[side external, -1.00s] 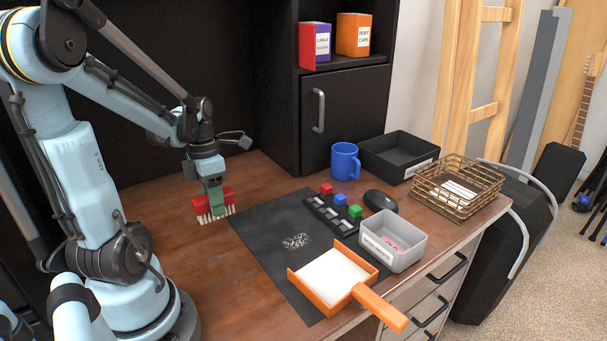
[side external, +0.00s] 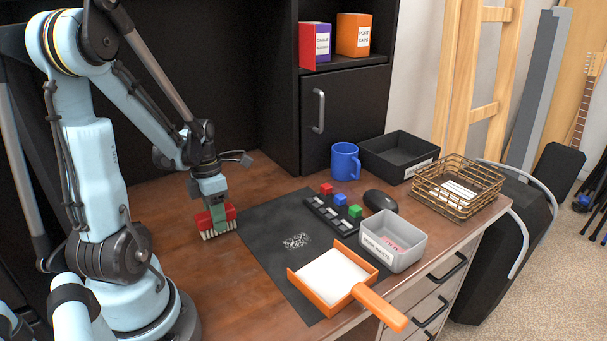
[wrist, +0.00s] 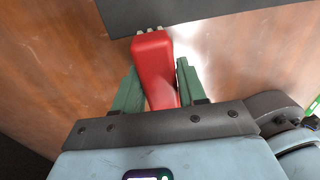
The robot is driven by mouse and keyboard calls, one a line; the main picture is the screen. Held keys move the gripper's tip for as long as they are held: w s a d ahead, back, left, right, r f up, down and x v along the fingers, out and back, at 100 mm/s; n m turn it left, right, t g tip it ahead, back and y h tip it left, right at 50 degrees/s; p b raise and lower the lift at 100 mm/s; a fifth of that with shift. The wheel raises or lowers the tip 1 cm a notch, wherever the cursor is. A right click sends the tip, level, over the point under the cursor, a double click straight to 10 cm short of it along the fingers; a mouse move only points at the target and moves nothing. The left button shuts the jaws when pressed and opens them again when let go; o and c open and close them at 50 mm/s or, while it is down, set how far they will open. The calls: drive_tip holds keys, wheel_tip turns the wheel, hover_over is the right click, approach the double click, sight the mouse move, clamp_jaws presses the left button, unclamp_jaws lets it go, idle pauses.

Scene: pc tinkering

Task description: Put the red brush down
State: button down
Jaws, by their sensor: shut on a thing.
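The red brush (side external: 229,212) has pale bristles pointing down, and they are at or very near the wooden desk just left of the dark mat's edge. I cannot tell whether the bristles touch the wood. My gripper (side external: 217,219) is shut on the brush, with its green fingers on either side of the red body. In the wrist view the red brush (wrist: 153,60) stands between the green fingers of my gripper (wrist: 156,88), with a few bristle tips showing past its far end.
The dark mat (side external: 262,225) holds a small pale scatter of bits (side external: 297,241). An orange dustpan (side external: 318,298), a grey bin (side external: 407,262), a key strip (side external: 325,218), a black mouse (side external: 380,201) and a blue mug (side external: 345,165) stand to the right.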

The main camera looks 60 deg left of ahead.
drive_tip(key=shift+f, duration=0.25)
drive_tip(key=c, duration=0.6)
unclamp_jaws()
wheel_tip(320, 180, up, 13)
drive_tip(key=a, duration=0.1)
drive_tip(key=shift+w+d+f+m+t+y, duration=0.2)
drive_tip(key=shift+w+d+m+t, duration=1.25)
drive_tip(key=shift+d+m, duration=3.25)
drive_tip(key=shift+w+d+f+m+t+y, duration=0.2)
drive_tip(key=shift+w+d+m+t, duration=1.3)
drive_tip(key=shift+m, duration=5.8)
drive_tip(key=shift+w+d+f+m+t+y, duration=0.15)
drive_tip(key=shift+w+d+m+t, duration=1.15)
drive_tip(key=shift+d+m, duration=3.75)
drive_tip(key=shift+w+a+m+g, duration=0.3)
drive_tip(key=shift+a+m, duration=0.2)
drive_tip(key=shift+a, duration=0.05)
drive_tip(key=shift+w+a+m+g, duration=0.25)
drive_tip(key=shift+a+m, duration=0.2)
drive_tip(key=shift+a, duration=0.05)
